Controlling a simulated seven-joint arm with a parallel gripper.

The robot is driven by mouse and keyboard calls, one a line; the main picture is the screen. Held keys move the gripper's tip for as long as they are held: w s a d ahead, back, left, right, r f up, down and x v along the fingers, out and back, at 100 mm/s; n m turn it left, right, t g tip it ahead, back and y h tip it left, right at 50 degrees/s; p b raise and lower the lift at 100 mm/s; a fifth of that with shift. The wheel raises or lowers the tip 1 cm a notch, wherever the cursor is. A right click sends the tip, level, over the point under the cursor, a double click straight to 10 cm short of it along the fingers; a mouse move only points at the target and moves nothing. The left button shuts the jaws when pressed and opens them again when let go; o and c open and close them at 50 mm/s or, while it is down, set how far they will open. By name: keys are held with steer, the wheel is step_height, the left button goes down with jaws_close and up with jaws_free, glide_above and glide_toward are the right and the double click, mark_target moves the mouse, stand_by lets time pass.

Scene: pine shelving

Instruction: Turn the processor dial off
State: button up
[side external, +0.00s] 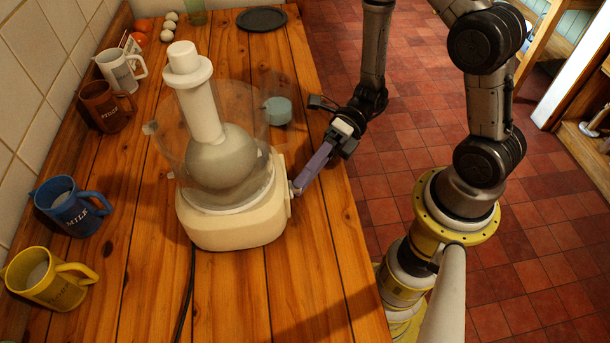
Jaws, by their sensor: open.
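The food processor (232,222) stands on the wooden counter, with a cream base, a clear bowl and a tall white feed tube on top. My gripper (300,184) reaches in from the right, with its purple-grey fingers pointing down at the right side of the base. The fingertips are at or very close to that side; I cannot tell whether they touch it. The gripper is open, though the gap between its fingers is hard to make out from here. The dial is not clearly visible, and its setting cannot be read.
White (121,72), brown (107,105), blue (72,207) and yellow (48,280) mugs line the tiled wall at left. A mint-green round object (278,111) sits behind the processor near the counter's right edge. A dark plate (262,19) lies farther back. A black cord (187,300) runs frontward.

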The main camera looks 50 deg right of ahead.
jaws_close()
stand_by(0.4)
steer(key=n+h, duration=0.1)
steer(key=n+t+h, duration=0.1)
steer(key=shift+s+a+r+h, duration=0.1)
steer(key=shift+r+h, duration=0.25)
steer(key=shift+h, duration=0.05)
steer(key=shift+s+a+r+n+t+h, duration=0.1)
steer(key=shift+s+a+n+t+h, duration=0.05)
steer(key=shift+n+t+h, duration=0.9)
steer(key=shift+h, duration=0.25)
jaws_free()
steer(key=shift+r, duration=0.1)
